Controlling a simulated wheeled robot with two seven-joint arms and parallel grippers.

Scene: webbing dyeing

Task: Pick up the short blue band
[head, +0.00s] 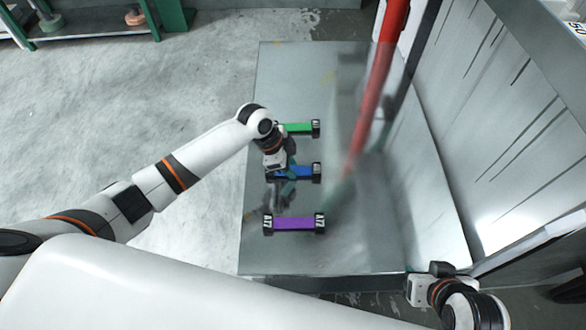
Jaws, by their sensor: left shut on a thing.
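The short blue band (303,172) lies across the metal table (275,85), between a green band and a purple band, with a black piece at its right end. My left gripper (287,175) reaches down from above and is shut on the blue band, hiding much of its left part. I cannot tell whether the band touches the table or is slightly lifted. My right gripper (416,290) is at the lower right, off the table's front right corner and away from the bands. Its fingers are too unclear to read.
The green band (299,128) lies behind the blue one, and the purple band (293,223) lies in front, both with black ends. A blurred red pole (380,70) slants over the table's right side. A tall metal panel (510,120) bounds the right. The table's far end is clear.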

